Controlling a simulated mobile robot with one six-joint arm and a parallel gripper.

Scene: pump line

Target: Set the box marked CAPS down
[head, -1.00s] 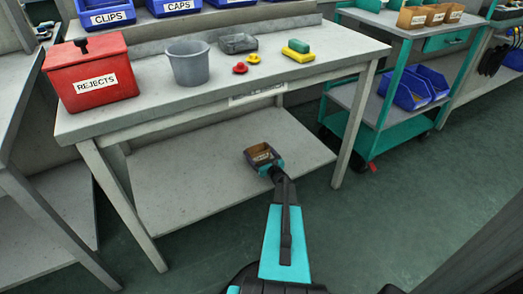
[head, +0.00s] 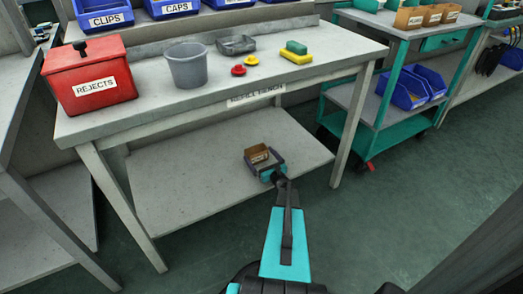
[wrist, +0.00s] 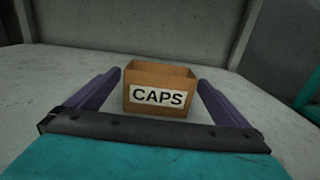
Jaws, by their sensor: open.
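The box marked CAPS (wrist: 160,108) is a small brown open-topped box with a white label facing me in the wrist view. It stands upright on the lower shelf (head: 190,190) of the grey workbench. In the head view the box (head: 257,153) is just beyond my gripper (head: 264,168). My gripper (wrist: 160,93) is open, with one purple finger on each side of the box. A gap shows between each finger and the box in the wrist view. The box's far side and base edges at the back are hidden.
The bench top (head: 140,115) overhangs the shelf and carries a red REJECTS bin (head: 90,78), a grey bucket (head: 187,65) and small items. A bench leg (head: 352,125) stands right of the shelf. Bare shelf lies around the box. A teal cart (head: 375,100) stands at the right.

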